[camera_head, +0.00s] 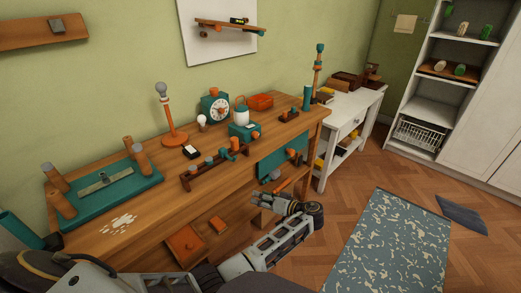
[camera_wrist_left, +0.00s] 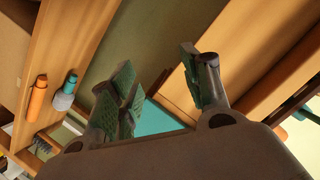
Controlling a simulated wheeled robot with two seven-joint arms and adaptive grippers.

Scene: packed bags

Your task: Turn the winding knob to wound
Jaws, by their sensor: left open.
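A teal clock (camera_head: 215,107) with a white round dial stands upright at the back of the wooden workbench (camera_head: 122,240) in the head view. I cannot make out a winding knob for certain; small orange and grey knob-like parts (camera_head: 234,144) sit along the bench front. My left gripper (camera_head: 278,200) is in front of and below the bench's front edge, apart from the clock. In the left wrist view its two fingers (camera_wrist_left: 160,85) are spread, with nothing between them. My right gripper is not in view.
An orange lamp-like stand (camera_head: 173,120), a white-and-teal lantern (camera_head: 241,113) and a teal tray (camera_head: 105,193) crowd the bench. A teal panel (camera_head: 283,157) is at the bench front. A white side table (camera_head: 345,110) stands at right.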

